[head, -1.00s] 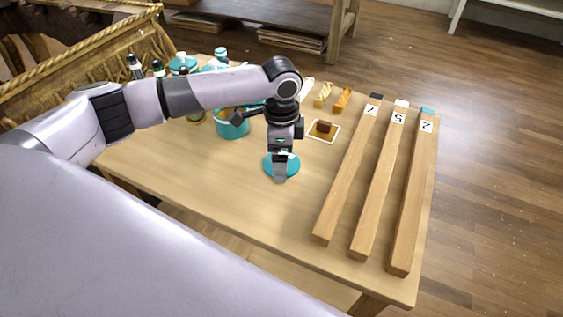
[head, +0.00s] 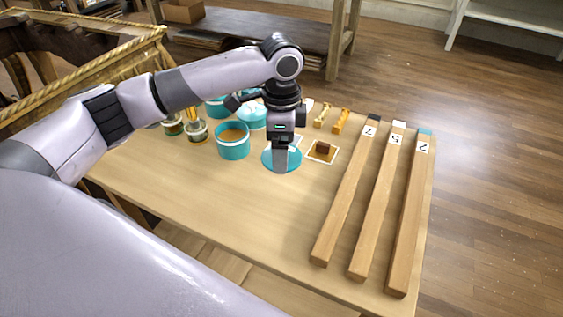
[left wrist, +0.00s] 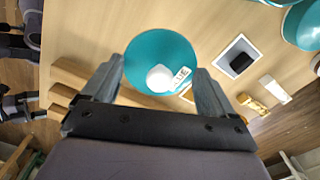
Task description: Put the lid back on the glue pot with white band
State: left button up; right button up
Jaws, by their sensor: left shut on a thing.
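A round teal lid (head: 270,159) with a white knob (left wrist: 159,78) is held by my left gripper (head: 280,168) above the table. In the left wrist view, the lid (left wrist: 160,45) sits between the two fingertips. A small white marked label (left wrist: 182,73) shows near its edge. An open teal pot (head: 233,147) with brown contents stands to the left of the lid in the head view. My right gripper is out of view.
More teal pots (head: 251,118) stand behind the open one, partly hidden by my arm. The table front (head: 220,205) is clear.

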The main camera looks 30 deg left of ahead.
pick_arm(q)
notch_tip(320, 180, up, 10)
jog(key=shift+f+p, duration=0.1)
jog(key=shift+p, duration=0.65)
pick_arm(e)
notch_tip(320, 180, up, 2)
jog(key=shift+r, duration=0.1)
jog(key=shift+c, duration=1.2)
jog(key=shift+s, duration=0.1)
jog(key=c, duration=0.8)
pick_arm(q)
jog(key=s+d+r+n, duration=0.1)
jog(key=s+d+n, duration=0.1)
jog(key=s+n, duration=0.5)
jog(key=n, duration=0.5)
jog(key=shift+d+r+n, duration=0.15)
jog(key=shift+r+n, duration=0.15)
jog(key=shift+n, duration=0.1)
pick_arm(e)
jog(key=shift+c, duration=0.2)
